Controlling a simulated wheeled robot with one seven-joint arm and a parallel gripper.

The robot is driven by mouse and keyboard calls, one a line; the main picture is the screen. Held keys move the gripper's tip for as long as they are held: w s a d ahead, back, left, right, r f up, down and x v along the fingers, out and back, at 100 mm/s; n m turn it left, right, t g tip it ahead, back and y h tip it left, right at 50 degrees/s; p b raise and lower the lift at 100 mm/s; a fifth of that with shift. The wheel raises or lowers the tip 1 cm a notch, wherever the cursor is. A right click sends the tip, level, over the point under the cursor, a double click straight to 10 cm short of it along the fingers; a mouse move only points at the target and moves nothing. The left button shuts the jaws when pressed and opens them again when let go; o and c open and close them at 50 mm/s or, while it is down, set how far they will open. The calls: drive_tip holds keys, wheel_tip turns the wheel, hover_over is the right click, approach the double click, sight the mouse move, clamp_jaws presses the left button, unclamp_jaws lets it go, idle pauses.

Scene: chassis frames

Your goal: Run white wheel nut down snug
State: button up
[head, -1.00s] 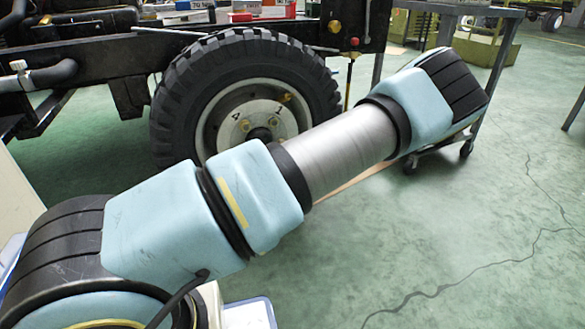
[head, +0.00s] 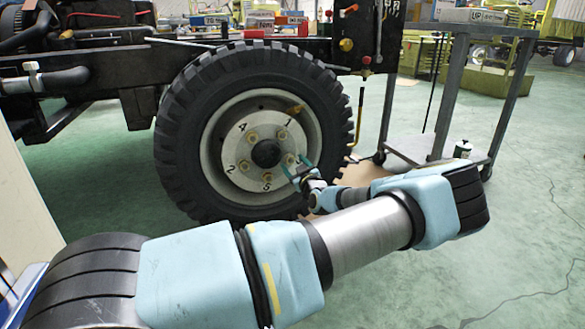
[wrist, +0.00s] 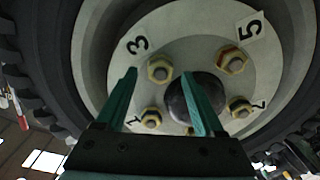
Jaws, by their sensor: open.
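The wheel (head: 262,95) has a pale disc (head: 236,140) with several brass-yellow nuts around a dark hub cap (head: 266,153). No nut looks plainly white. My gripper (head: 302,172) is at the right side of the disc, its teal fingers apart and empty. In the wrist view my gripper (wrist: 160,73) has its fingertips left and right of the nut by the number 3 (wrist: 159,67); I cannot tell whether they touch it. The nut by 5 (wrist: 232,62) shows a reddish mark. The nut by 1 (wrist: 152,117) shows between the fingers. The nut by 4 is mostly hidden.
A grey wheeled cart (head: 430,150) stands close to the right of the wheel, behind my arm. The green floor at the lower right is clear.

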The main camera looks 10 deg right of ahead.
drive_tip(key=shift+w+a, duration=0.1)
drive_tip(key=shift+w, duration=0.6)
clamp_jaws()
